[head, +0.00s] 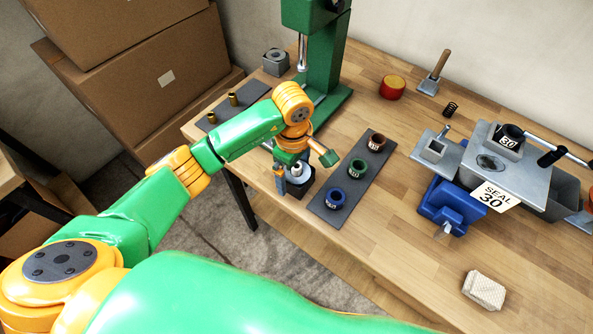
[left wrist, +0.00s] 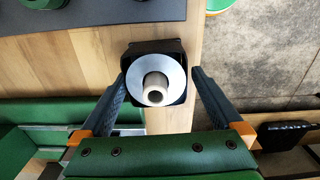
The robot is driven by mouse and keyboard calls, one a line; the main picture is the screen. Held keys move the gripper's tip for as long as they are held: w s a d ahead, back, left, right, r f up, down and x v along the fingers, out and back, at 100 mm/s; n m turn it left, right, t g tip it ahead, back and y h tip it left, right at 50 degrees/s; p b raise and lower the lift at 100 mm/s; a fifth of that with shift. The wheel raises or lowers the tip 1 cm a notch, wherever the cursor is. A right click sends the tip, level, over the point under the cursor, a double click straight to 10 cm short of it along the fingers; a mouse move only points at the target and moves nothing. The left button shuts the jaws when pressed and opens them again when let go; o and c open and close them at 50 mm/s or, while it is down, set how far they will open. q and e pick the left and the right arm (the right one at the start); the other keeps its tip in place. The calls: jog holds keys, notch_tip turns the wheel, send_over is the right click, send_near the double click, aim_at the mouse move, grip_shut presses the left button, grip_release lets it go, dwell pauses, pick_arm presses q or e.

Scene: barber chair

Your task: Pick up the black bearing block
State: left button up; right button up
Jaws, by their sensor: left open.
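The black bearing block (head: 303,189) stands on the wooden table near its front-left edge, under my left gripper (head: 296,175). In the left wrist view the block (left wrist: 181,97) shows from above as a dark square with a silver disc and a pale round post at its middle. My left gripper (left wrist: 160,76) is open there, with one dark finger on each side of the block. The left finger is close to the block's side; a gap shows at the right finger. I cannot tell if either touches. The gripper partly hides the block in the head view. My right gripper is not in view.
A dark mat (head: 350,172) with blue, green and brown ring parts lies just right of the block. A green press (head: 322,60) stands behind. A blue vise (head: 450,203) and grey fixture stand to the right. The table edge is close to the block.

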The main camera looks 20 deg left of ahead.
pick_arm(q)
jog(key=shift+d+f, duration=0.1)
jog(key=shift+f, duration=0.3)
jog(key=shift+w+d+f, duration=0.1)
jog(key=shift+w+d, duration=0.05)
jog(key=shift+d, duration=0.15)
jog(key=shift+a, duration=0.1)
grip_shut()
jog(key=shift+w, duration=0.1)
